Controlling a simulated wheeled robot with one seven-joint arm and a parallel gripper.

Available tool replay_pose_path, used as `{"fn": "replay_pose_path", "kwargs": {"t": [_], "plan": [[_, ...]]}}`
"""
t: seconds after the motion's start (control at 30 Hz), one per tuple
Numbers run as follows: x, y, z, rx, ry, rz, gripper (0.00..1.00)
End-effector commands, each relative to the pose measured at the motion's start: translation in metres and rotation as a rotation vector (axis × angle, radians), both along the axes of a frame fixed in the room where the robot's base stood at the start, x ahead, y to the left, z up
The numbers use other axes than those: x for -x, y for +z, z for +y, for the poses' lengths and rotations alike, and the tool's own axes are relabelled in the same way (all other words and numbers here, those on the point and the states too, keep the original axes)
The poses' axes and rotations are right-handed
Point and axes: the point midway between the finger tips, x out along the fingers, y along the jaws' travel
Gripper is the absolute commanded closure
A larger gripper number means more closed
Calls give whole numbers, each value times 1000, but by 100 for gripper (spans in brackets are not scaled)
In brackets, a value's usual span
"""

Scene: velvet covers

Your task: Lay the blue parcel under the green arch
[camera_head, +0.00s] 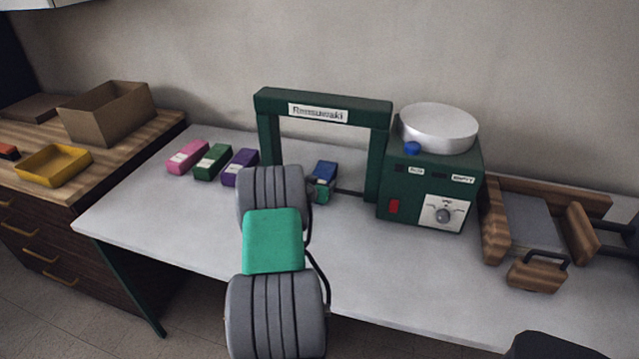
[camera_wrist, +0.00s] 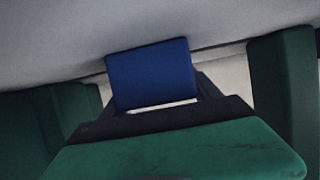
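The green arch (camera_head: 262,101) stands on the grey table, with a post on each side and a labelled crossbar. The blue parcel (camera_head: 324,169) shows within the arch opening in the head view, below the crossbar. In the wrist view the blue parcel (camera_wrist: 150,72) sits between the dark fingers of my gripper (camera_wrist: 158,100), close against both. My gripper (camera_head: 321,185) appears shut on it. Green posts (camera_wrist: 283,95) flank it left and right in the wrist view. My arm hides part of the left post and the table in front. Whether the parcel touches the table cannot be told.
Pink (camera_head: 187,157), green (camera_head: 212,162) and purple (camera_head: 240,167) parcels lie left of the arch. A green machine with a silver bowl (camera_head: 438,128) stands close against the right post. A wooden holder (camera_head: 493,220) lies further right. The front left table is clear.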

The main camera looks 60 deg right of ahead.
Motion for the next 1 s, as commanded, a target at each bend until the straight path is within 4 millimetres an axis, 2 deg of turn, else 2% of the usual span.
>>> {"fn": "replay_pose_path", "kwargs": {"t": [0.03, 0.13, 0.37, 0.47, 0.57, 0.9, 1.0], "plan": [[0, 0, 0, 0, 0, 0, 23], [0, 0, 0, 0, 0, 0, 15], [0, 1, 0, 0, 0, 0, 15], [0, 7, 0, 0, 0, 0, 15], [1, 10, 15, 0, 2, 0, 15], [13, 41, 90, 1, 2, 0, 15], [16, 46, 103, 0, 1, 0, 15]]}}
